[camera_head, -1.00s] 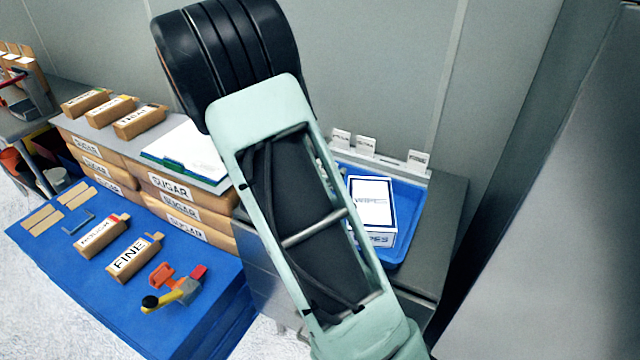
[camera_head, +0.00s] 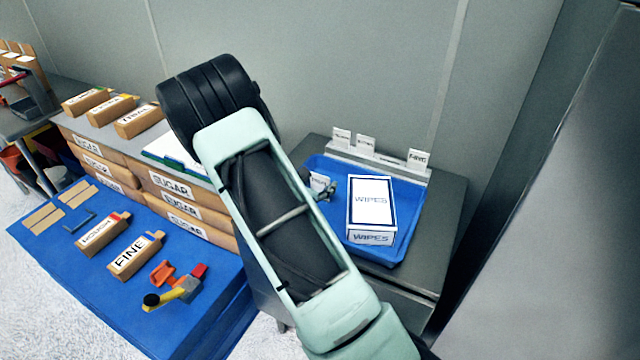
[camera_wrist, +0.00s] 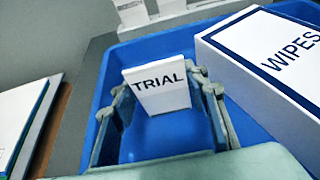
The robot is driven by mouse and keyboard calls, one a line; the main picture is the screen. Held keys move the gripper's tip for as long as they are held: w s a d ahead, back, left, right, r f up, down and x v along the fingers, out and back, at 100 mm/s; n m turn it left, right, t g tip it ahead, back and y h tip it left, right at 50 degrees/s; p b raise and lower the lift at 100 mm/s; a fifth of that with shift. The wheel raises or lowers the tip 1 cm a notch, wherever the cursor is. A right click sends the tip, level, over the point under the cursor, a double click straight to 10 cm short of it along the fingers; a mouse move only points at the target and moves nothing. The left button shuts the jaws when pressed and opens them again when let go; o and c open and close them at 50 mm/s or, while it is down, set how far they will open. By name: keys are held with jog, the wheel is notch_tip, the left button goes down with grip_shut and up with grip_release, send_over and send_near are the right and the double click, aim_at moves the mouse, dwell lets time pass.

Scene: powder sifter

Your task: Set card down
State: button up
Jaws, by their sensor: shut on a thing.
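A small white card reading "TRIAL" (camera_wrist: 158,86) is upright between the fingers of my gripper (camera_wrist: 160,92) in the wrist view. My gripper is shut on the card, over the left part of the blue tray (camera_wrist: 98,92). In the head view the card (camera_head: 319,182) and my gripper (camera_head: 326,192) show at the left of the blue tray (camera_head: 385,256), partly hidden by my arm. I cannot tell whether the card's lower edge touches the tray floor.
A white WIPES box (camera_head: 371,205) fills the tray's right part, close to my gripper. Several cards (camera_head: 366,146) stand in a rack behind the tray. SUGAR packs (camera_head: 170,185) and a blue table (camera_head: 205,310) with FINE and ROUGH packets lie left.

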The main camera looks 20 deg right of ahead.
jog(key=shift+f, duration=0.15)
jog(key=o, duration=1)
jog(key=shift+o, duration=0.2)
jog(key=shift+r, duration=0.2)
jog(key=v, duration=1.2)
jog(key=shift+b, duration=0.45)
